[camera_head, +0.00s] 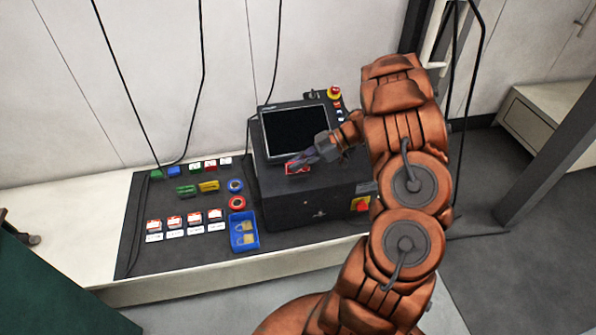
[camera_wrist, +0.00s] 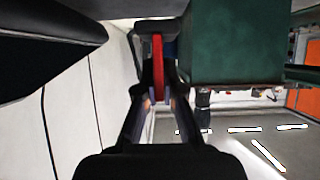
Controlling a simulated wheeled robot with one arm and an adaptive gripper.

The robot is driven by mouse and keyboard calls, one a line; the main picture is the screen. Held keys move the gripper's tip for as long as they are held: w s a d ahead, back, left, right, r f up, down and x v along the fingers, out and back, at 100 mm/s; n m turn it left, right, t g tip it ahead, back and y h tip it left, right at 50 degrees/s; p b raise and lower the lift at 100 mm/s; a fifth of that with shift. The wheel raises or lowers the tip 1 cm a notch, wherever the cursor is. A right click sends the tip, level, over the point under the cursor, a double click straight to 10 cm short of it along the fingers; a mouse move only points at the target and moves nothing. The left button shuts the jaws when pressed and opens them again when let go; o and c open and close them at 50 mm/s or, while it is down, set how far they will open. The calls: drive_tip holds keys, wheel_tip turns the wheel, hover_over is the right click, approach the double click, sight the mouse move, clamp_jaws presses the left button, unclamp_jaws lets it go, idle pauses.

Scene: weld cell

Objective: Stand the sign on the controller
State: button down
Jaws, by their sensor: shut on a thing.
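The controller (camera_head: 285,205) is a dark box on the bench with a tilted screen (camera_head: 294,131) on its top. My gripper (camera_head: 302,160) is over the front part of the controller's top, just in front of the screen. It is shut on a small red sign (camera_head: 297,169), partly hidden by the fingers. In the wrist view the sign (camera_wrist: 158,62) is a thin red edge between the two fingers. I cannot tell whether the sign touches the controller's top.
A black mat (camera_head: 140,200) left of the controller holds several red-and-white tags (camera_head: 173,221), coloured clips (camera_head: 208,186), round discs (camera_head: 236,186) and a blue tray (camera_head: 233,240) with padlocks. A red emergency button (camera_head: 334,93) rises right of the screen. Cables hang behind.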

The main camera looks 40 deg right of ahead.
sight(296, 173)
drive_tip(key=shift+f+b, duration=0.3)
drive_tip(key=shift+f, duration=1.4)
drive_tip(key=c, duration=1.3)
unclamp_jaws()
drive_tip(key=shift+f, duration=0.15)
